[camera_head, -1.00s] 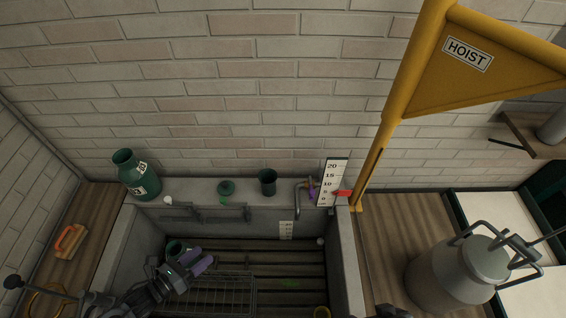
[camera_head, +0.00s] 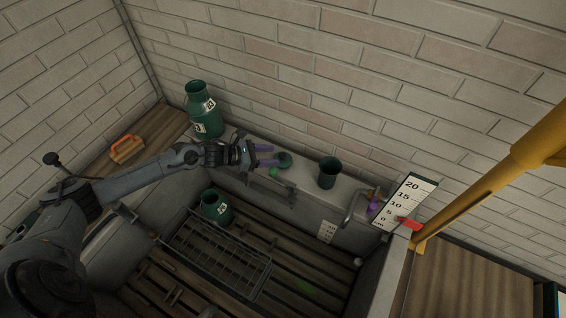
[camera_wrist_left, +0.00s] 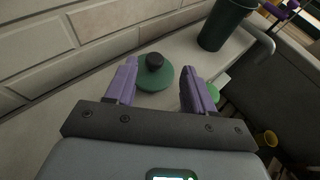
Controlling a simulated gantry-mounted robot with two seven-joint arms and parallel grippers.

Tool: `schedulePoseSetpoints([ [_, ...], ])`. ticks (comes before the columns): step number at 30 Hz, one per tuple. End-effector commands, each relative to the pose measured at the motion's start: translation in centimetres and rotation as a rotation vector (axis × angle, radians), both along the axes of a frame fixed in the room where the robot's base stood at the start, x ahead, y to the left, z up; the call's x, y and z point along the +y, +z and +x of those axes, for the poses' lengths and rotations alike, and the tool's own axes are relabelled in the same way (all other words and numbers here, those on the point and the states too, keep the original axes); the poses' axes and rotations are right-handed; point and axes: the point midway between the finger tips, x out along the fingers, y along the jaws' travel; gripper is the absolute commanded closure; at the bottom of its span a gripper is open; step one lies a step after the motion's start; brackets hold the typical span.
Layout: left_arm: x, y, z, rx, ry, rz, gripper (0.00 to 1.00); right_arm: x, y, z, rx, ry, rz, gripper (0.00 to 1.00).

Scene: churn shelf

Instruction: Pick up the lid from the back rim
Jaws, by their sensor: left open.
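The green lid (camera_head: 286,159) with a dark knob lies on the back rim (camera_head: 308,179) of the sink. In the left wrist view the lid (camera_wrist_left: 156,72) sits just beyond and between the purple fingertips. My left gripper (camera_head: 266,156) is open and empty, reaching along the rim from the left, with its fingers pointing at the lid. In the left wrist view the left gripper (camera_wrist_left: 160,82) has one finger on each side of the lid's near edge. I cannot tell whether they touch it. My right gripper is not in view.
A green churn (camera_head: 203,112) stands on the rim behind my left wrist. A dark green cup (camera_head: 328,172) stands right of the lid. A tap (camera_head: 352,206) and number scale (camera_head: 408,202) are farther right. Below, the sink holds a wire rack (camera_head: 222,252) and another green churn (camera_head: 216,207).

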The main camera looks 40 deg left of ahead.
Motion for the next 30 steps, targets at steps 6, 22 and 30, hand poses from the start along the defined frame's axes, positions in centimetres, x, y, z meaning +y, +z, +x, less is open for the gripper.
schedulePoseSetpoints([
  [6,-0.6,-0.7,1.0,-0.001,-0.001,-0.002,0.46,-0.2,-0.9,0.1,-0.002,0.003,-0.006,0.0],
  [22,-2.4,-2.4,4.6,0.0,-0.001,0.0,0.46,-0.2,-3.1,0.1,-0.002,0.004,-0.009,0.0],
  [30,-2.4,-2.4,4.6,0.0,-0.001,0.0,0.65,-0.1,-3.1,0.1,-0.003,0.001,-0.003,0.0],
])
